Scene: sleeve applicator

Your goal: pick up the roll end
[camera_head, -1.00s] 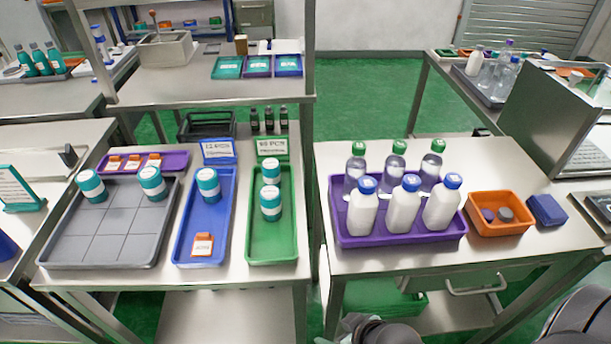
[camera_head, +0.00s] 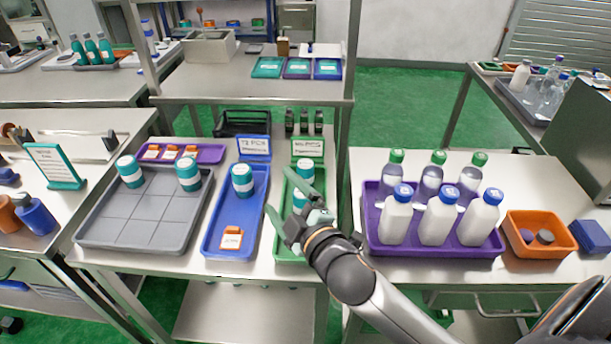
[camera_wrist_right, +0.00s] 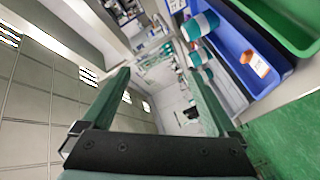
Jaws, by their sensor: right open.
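I cannot tell for sure which thing is the roll end. My left gripper is not in view.
A purple tray (camera_head: 432,249) of several bottles stands on the right table, beside an orange bin (camera_head: 540,245) and a blue box (camera_head: 590,237). An orange-and-white item (camera_head: 231,238) lies in the blue tray. Sign stands (camera_head: 254,147) are behind the trays. A gap separates the tables.

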